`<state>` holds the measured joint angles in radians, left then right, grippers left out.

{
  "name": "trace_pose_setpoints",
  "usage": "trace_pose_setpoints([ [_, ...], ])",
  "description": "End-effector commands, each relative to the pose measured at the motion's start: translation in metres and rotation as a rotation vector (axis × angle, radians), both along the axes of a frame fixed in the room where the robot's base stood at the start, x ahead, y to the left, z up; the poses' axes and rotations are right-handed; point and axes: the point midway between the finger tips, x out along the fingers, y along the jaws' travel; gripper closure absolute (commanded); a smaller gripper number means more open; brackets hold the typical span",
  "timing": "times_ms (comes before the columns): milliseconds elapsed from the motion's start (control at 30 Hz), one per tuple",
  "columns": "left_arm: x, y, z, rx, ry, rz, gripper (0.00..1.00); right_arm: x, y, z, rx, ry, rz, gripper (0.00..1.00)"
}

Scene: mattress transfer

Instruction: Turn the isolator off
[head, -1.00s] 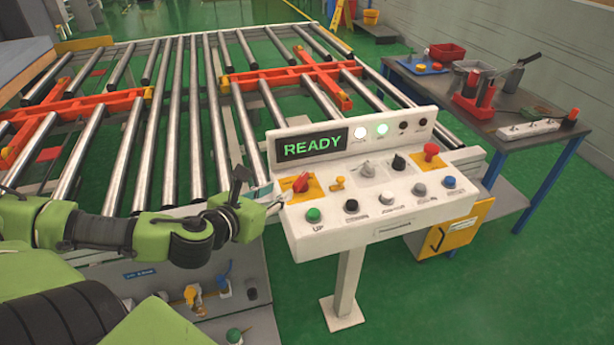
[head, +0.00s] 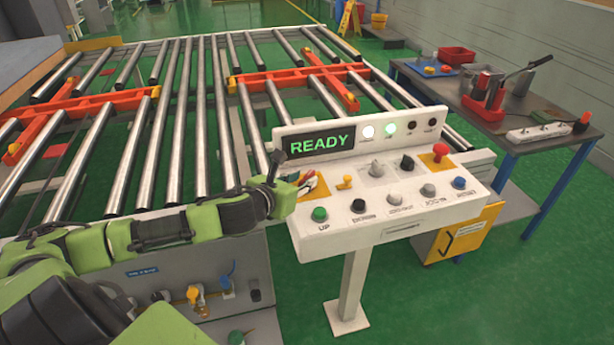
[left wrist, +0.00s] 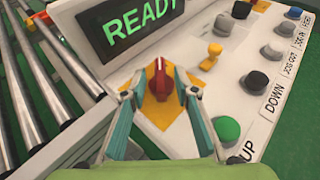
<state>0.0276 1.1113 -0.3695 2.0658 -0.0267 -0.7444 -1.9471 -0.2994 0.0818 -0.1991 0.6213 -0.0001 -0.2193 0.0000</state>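The isolator is a red rotary knob on a yellow plate at the left end of the white control panel (head: 385,208). In the left wrist view the red knob (left wrist: 161,82) sits between the fingers, with the yellow plate (left wrist: 160,112) beneath it. My left gripper (left wrist: 160,96) is open, one finger on each side of the knob; I cannot tell whether they touch it. In the head view the left gripper (head: 304,184) partly hides the knob and plate. The display (head: 319,142) reads READY. My right gripper is not in view.
A yellow switch (head: 345,182) stands just right of the isolator, and a green UP button (head: 320,214) below it. A red knob (head: 440,152) is at the panel's right end. The roller conveyor (head: 205,120) lies behind and left; a tool table (head: 520,130) stands right.

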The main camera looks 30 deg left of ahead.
Motion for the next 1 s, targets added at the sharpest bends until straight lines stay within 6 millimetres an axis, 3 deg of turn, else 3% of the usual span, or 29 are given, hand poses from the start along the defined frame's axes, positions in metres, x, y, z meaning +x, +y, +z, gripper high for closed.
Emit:
trace_pose_setpoints([
  [200,0.023,0.002,-0.008,-0.002,-0.001,0.001,0.72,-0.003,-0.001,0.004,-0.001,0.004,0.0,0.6],
  [567,0.028,0.002,-0.012,0.001,0.0,-0.001,0.72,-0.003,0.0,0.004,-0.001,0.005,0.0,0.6],
  [600,0.028,0.002,-0.012,0.001,0.0,-0.001,0.75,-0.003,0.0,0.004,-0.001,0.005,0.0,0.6],
  [700,0.028,0.002,-0.012,0.001,0.0,-0.001,1.0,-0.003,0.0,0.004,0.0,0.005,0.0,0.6],
  [1000,0.028,0.001,-0.011,-0.001,0.001,0.007,1.0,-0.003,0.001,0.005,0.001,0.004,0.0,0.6],
])
